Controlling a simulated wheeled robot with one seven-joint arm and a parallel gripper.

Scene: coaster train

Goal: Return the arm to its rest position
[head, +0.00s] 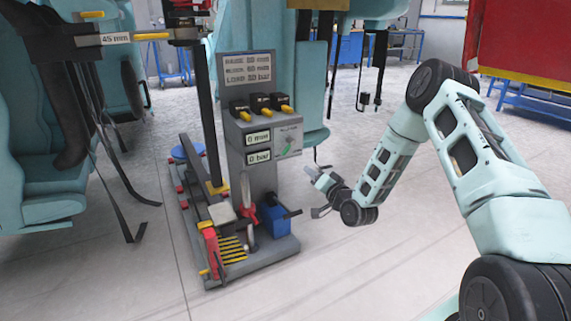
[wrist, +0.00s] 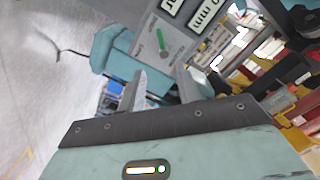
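My gripper (head: 316,191) is at the right of the test stand (head: 262,150) in the head view, apart from it and above the pale floor. In the wrist view my gripper (wrist: 160,88) shows two grey fingers with a clear gap between them and nothing held. My arm is bent, rising from the lower right of the head view and reaching down and left to the gripper. The stand's front panel, with its green dial (wrist: 160,42), shows tilted beyond the fingers in the wrist view.
The stand carries a red-handled lever (head: 246,210), a blue box (head: 268,218) and a yellow grille (head: 231,249). Teal seats (head: 40,150) hang at the left. A red panel (head: 525,40) is at the upper right. Floor right of the stand is clear.

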